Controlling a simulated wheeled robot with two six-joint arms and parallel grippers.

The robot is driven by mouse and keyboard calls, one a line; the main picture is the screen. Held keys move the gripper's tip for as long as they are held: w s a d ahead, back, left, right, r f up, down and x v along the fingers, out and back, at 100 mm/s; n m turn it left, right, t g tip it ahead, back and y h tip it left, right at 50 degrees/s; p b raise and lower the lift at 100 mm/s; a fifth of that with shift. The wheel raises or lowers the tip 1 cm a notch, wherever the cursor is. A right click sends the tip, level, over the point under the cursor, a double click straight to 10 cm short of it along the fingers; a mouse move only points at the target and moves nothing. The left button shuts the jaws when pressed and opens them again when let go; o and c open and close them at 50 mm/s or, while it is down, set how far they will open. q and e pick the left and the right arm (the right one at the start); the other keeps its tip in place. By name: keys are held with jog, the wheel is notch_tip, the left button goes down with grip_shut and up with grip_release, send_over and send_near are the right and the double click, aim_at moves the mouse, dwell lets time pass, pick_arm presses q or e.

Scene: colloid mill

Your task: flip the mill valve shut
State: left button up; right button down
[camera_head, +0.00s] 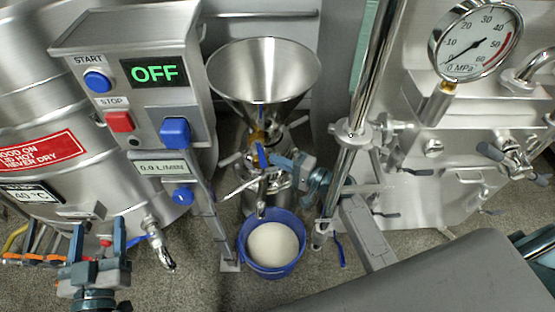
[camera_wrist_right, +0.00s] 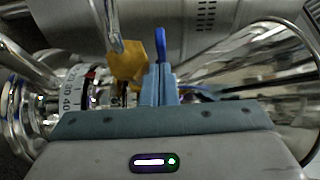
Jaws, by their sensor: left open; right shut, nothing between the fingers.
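The colloid mill stands in the middle of the head view, with a steel funnel hopper (camera_head: 263,85) on top. Below the hopper is a valve with a brass-coloured body (camera_head: 257,136) and a blue handle (camera_head: 261,155). My right gripper (camera_head: 275,160) is at the valve, its fingers shut and empty, close beside the blue handle. In the right wrist view the shut fingers (camera_wrist_right: 158,82) point at the blue handle (camera_wrist_right: 160,45), with the yellow valve body (camera_wrist_right: 128,60) just left. Contact cannot be told. My left gripper (camera_head: 98,237) is open and empty at the lower left.
A blue bucket (camera_head: 272,258) of white material stands under the mill outlet. A control box (camera_head: 150,85) reading OFF is at left, beside a steel tank (camera_head: 30,100). A machine with a pressure gauge (camera_head: 474,42) and a steel post (camera_head: 350,140) stand at right.

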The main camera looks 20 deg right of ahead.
pick_arm(q)
jog(key=shift+f, duration=0.25)
pick_arm(e)
jog(key=shift+a, duration=0.2)
pick_arm(q)
jog(key=r, duration=0.1)
jog(key=r+t, duration=0.1)
jog(key=r, duration=0.1)
jog(key=shift+w+t, duration=0.2)
jog(key=shift+t, duration=0.1)
pick_arm(e)
jog(key=shift+s+a, duration=0.15)
jog(key=shift+a, duration=0.5)
